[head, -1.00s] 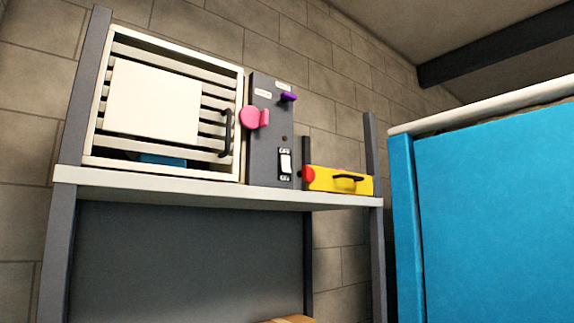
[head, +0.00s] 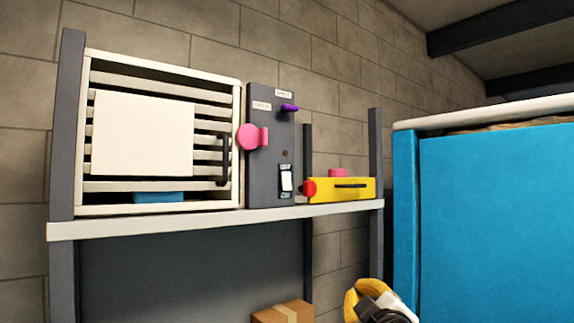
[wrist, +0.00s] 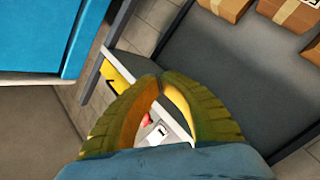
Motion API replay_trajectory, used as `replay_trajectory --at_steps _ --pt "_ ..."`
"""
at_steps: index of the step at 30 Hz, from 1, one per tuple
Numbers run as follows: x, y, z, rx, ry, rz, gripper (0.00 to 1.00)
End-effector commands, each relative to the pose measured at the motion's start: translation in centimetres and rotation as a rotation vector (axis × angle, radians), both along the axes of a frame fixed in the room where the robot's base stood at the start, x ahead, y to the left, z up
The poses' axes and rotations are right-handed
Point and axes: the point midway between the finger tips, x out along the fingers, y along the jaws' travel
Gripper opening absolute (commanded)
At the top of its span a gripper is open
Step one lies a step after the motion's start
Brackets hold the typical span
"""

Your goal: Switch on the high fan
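A dark grey control box (head: 262,170) stands on the high shelf beside a white slatted unit (head: 237,135), which I take to be the fan. The box carries a pink knob (head: 250,137), a purple lever (head: 289,108) and a white rocker switch (head: 286,179) low on its face. My gripper (wrist: 159,78) has yellow ribbed fingers whose tips meet, with nothing held. A white switch-like part (wrist: 158,134) shows between the fingers in the wrist view. Part of my yellow arm end (head: 372,298) shows below the shelf, apart from the box. The switch's setting is unclear.
A yellow case (head: 345,190) with a black handle sits right of the control box. A shelf post (head: 375,155) and a tall blue cabinet (head: 490,220) stand at right. Cardboard boxes (wrist: 222,8) lie below the shelf.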

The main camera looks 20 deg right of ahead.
Motion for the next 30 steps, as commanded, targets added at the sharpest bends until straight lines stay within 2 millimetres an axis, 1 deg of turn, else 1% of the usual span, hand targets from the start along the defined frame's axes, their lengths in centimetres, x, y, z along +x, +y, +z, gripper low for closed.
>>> replay_trajectory --at_steps 1,2,3,5,6,9,12,15,18,24,30 --pt "0.7 -0.3 4.9 -0.077 -0.026 0.028 0.00" --pt "1.1 -0.3 7.0 -0.127 -0.041 0.051 0.00" --pt "1.7 -0.1 9.5 -0.193 -0.056 0.086 0.00" --pt "2.4 0.4 12.9 -0.290 -0.071 0.143 0.00" --pt "2.8 0.8 15.0 -0.354 -0.075 0.184 0.00" --pt "3.6 1.8 19.1 -0.499 -0.064 0.297 0.00" --pt "4.0 2.8 21.6 -0.617 -0.033 0.410 0.00" --pt "4.0 3.3 22.8 -0.701 0.010 0.511 0.00" --pt "3.7 3.7 23.1 -0.754 0.050 0.591 0.00" --pt "3.4 3.9 22.9 -0.792 0.090 0.663 0.00" --pt "3.3 4.0 22.6 -0.795 0.093 0.667 0.00"
